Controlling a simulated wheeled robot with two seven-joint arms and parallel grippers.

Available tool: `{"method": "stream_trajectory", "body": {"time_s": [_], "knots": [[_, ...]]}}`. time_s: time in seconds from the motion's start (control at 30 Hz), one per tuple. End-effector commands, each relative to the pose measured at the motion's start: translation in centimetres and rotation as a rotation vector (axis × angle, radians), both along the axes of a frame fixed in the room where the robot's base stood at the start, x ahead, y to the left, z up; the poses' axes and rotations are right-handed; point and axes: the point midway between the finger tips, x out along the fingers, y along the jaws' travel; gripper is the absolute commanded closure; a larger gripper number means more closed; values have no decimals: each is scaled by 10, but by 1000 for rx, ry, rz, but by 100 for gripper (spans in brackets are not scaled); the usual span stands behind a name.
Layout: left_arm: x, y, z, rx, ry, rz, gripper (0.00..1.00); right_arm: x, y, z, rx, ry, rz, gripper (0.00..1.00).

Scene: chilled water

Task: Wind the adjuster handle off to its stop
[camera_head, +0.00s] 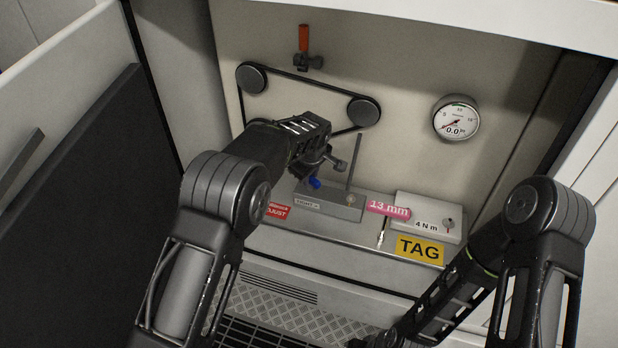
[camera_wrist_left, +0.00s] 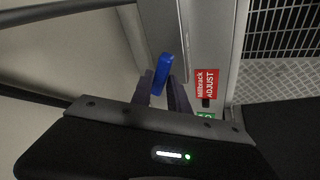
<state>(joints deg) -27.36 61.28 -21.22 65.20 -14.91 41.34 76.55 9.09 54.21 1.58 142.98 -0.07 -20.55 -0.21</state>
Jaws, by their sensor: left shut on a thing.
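A small blue handle (camera_head: 314,183) sits low in the cabinet, just in front of the grey block on the shelf. My left gripper (camera_head: 318,172) reaches in from the left and is shut on it. The left wrist view shows the blue handle (camera_wrist_left: 161,74) standing out between the two dark fingertips (camera_wrist_left: 165,88). A red ADJUST label (camera_wrist_left: 206,84) is to the right of it there, and the same label (camera_head: 277,211) shows in the head view. The handle's pivot is hidden. My right gripper (camera_head: 375,342) is at the bottom edge, mostly cut off.
A belt (camera_head: 310,78) runs over pulleys on the back panel, behind my left arm. The shelf holds a grey block (camera_head: 330,203), a pink 13 mm label (camera_head: 389,210) and a yellow TAG (camera_head: 420,249).

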Motion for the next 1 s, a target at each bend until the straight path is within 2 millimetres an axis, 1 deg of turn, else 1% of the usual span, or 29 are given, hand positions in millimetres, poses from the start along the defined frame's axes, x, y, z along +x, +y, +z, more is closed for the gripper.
{"method": "stream_trajectory", "body": {"time_s": [0.03, 0.23, 0.47, 0.77, 1.0], "knots": [[5, -11, 8, -20, -24, -10, 100, 0, 0, 0, 0, 0, 0, 55], [5, -12, 7, -21, -24, 5, 100, 0, 0, -1, 0, 0, 0, 55], [4, -12, 7, -22, -23, 112, 100, 0, 0, -7, 0, 0, 0, 55], [4, -12, 7, -21, -22, 126, 100, 0, 0, -7, 0, 0, 0, 55], [4, -13, 7, -21, -22, 243, 100, 0, 0, -11, 0, 0, 0, 55]]}}
